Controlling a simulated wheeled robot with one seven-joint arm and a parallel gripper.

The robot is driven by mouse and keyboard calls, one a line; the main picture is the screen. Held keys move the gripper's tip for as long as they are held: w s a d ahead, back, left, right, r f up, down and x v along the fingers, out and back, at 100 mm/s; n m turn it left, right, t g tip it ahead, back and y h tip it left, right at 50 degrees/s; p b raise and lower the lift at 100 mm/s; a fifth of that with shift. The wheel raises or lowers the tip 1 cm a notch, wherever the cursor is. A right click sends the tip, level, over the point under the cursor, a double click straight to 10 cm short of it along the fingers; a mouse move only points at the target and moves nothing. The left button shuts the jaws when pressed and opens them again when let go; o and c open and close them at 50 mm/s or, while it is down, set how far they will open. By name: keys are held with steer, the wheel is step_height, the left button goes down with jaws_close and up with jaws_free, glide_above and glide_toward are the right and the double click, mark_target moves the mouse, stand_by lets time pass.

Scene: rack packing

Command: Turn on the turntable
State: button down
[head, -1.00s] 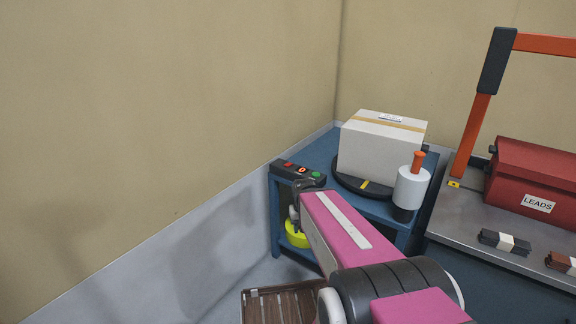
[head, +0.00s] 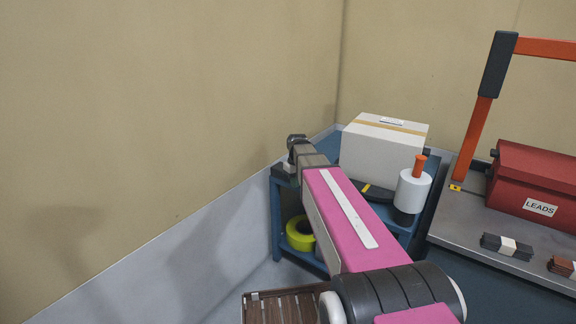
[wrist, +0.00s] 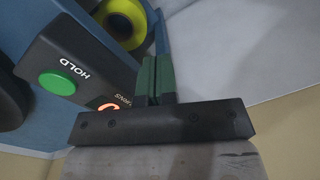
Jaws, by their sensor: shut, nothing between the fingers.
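The dark control box (wrist: 85,65) shows in the wrist view with a green HOLD button (wrist: 57,84) and a lit orange ring (wrist: 108,105), partly hidden behind the gripper mount. My gripper (wrist: 155,68) is shut and empty beside the ring end of the box; I cannot tell whether it touches. In the head view my gripper (head: 296,145) is over the box, which is mostly hidden. The black turntable (head: 376,191) carries a white carton (head: 382,155) with tan tape.
A white roll on an orange-handled dispenser (head: 413,190) stands before the carton. A yellow-green tape roll (head: 300,233) lies on the shelf below. A red LEADS box (head: 535,180) sits on the right bench. The wall is close on the left.

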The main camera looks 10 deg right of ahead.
steer(key=w+r+n, duration=0.4)
steer(key=w+r, duration=1)
steer(key=r, duration=0.1)
steer(key=shift+w+d+r, duration=0.15)
steer(key=f, duration=0.9)
steer(key=s+a+f, duration=0.1)
steer(key=f, duration=0.4)
steer(key=shift+s+a, duration=0.1)
steer(key=shift+f, duration=0.2)
